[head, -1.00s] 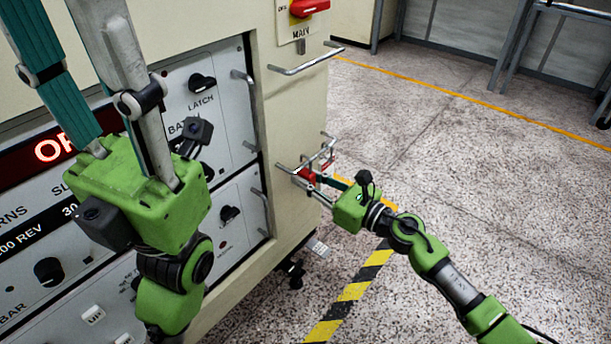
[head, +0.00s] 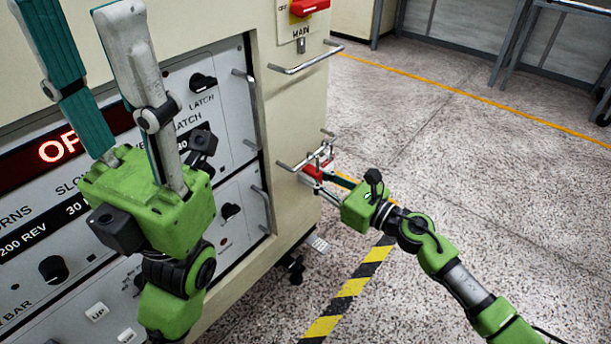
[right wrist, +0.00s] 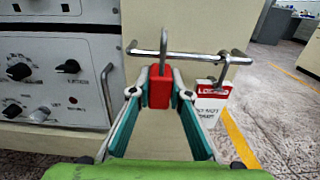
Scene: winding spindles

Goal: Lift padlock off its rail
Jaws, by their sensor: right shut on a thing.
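The red padlock (right wrist: 159,88) with its steel shackle (right wrist: 163,42) is upright between the fingertips of my right gripper (right wrist: 160,86), which is shut on its body. The shackle rises in front of and above the steel rail (right wrist: 200,55); I cannot tell whether it still loops the rail. In the head view the padlock (head: 314,173) is small beside the rail, partly hidden by the right gripper (head: 322,178). My left gripper (head: 72,30) is open and empty in front of the machine panel, its fingers pointing up.
A red and white lockout tag (right wrist: 211,100) hangs just right of the padlock. A steel handle (head: 305,60) and the red MAIN switch (head: 309,7) are above on the cabinet. Speckled floor (head: 450,200) is clear to the right.

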